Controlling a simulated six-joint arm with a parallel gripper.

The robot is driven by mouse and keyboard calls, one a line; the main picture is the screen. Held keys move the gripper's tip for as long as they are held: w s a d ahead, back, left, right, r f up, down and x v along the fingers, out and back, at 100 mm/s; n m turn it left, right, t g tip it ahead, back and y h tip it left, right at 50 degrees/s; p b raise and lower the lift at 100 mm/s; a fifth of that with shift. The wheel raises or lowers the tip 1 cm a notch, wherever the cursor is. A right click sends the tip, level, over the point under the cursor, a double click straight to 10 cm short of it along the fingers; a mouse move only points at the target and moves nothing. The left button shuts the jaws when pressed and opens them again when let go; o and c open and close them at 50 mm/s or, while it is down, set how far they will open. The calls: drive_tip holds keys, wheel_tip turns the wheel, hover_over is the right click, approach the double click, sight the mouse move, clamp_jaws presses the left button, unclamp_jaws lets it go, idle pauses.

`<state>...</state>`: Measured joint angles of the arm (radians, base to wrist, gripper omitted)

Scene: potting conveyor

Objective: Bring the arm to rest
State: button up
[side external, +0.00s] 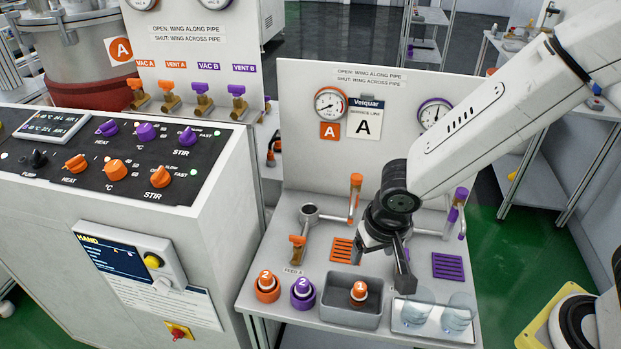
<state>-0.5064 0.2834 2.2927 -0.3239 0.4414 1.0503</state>
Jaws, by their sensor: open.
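My gripper (384,258) hangs from my white arm over the small grey work table (258,290), pointing down. Its dark fingers are apart and I see nothing held between them. The fingers are above the back part of a grey bin (340,319); whether they touch its rim I cannot tell. An orange piece marked 1 (358,293) sits in the bin, below and left of the fingers. Part of the table behind the gripper is hidden.
Orange (267,290) and purple (303,295) pieces marked 2 stand left of the bin. A clear tray (427,327) with glass jars is at right. Valve pipes with orange (355,180) and purple (460,197) handles rise behind. A control cabinet (215,215) stands at left.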

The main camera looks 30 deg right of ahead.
drive_tip(key=s+d+r+n, duration=0.1)
drive_tip(key=d, duration=0.6)
drive_tip(key=s+d+r+n, duration=0.1)
drive_tip(key=s+d+n, duration=0.1)
drive_tip(key=d, duration=0.5)
drive_tip(key=shift+s+d+r+y, duration=0.25)
drive_tip(key=shift+s+d+y, duration=0.05)
drive_tip(key=shift+d, duration=0.1)
